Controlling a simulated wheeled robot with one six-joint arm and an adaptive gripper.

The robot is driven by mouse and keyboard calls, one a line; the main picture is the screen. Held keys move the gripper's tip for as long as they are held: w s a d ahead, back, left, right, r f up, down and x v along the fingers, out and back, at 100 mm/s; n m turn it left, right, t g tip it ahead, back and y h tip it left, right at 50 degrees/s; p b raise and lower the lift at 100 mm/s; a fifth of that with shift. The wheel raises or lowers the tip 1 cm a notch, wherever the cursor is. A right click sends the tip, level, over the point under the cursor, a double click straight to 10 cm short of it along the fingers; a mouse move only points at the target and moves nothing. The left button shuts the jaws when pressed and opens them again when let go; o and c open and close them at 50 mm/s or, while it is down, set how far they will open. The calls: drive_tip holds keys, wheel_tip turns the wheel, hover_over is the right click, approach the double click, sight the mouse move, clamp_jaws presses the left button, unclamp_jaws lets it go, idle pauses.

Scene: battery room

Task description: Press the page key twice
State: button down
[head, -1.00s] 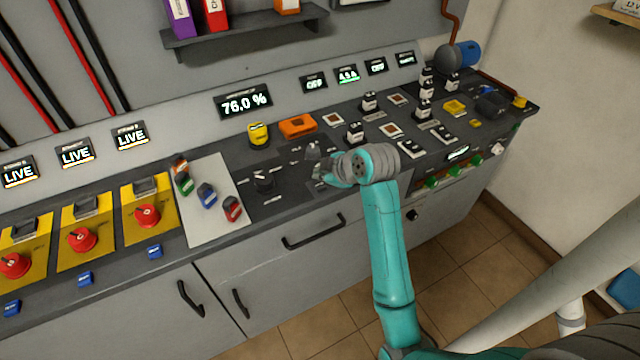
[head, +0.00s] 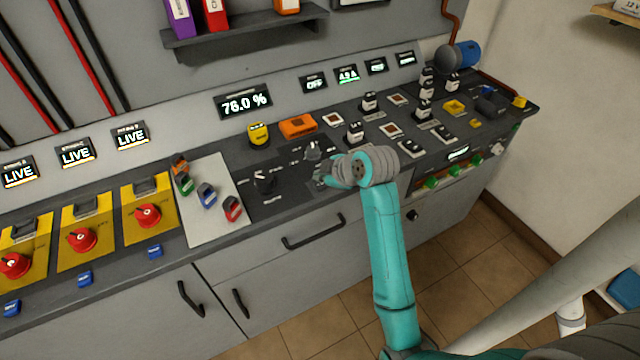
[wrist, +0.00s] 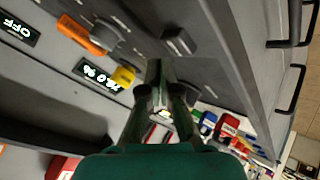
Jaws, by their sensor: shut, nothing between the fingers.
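I cannot make out which key is the page key; no readable page label shows in either view. My gripper (head: 322,181) is shut and empty, low over the front part of the dark console (head: 290,205). In the wrist view my gripper (wrist: 154,72) has its fingertips together near the panel surface. The panel under the fingertips is partly hidden by my gripper and arm. A grey knob (head: 312,150) stands just behind my gripper, and a black knob (head: 265,182) stands to its left.
An orange block (head: 298,125) and a yellow piece (head: 259,134) sit behind the knobs. Coloured clips lie on a pale board (head: 212,225) to the left. Several black-capped parts stand to the right. Red knobs (head: 148,216) are far left.

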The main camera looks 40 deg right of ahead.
sight(321, 186)
drive_tip(key=shift+f, duration=0.2)
idle(0.5)
drive_tip(key=shift+f, duration=0.25)
drive_tip(key=shift+f, duration=0.4)
idle(0.7)
drive_tip(key=shift+r, duration=0.15)
idle(0.3)
drive_tip(key=shift+r, duration=0.7)
drive_tip(key=shift+r, duration=0.1)
drive_tip(key=shift+r, duration=2.4)
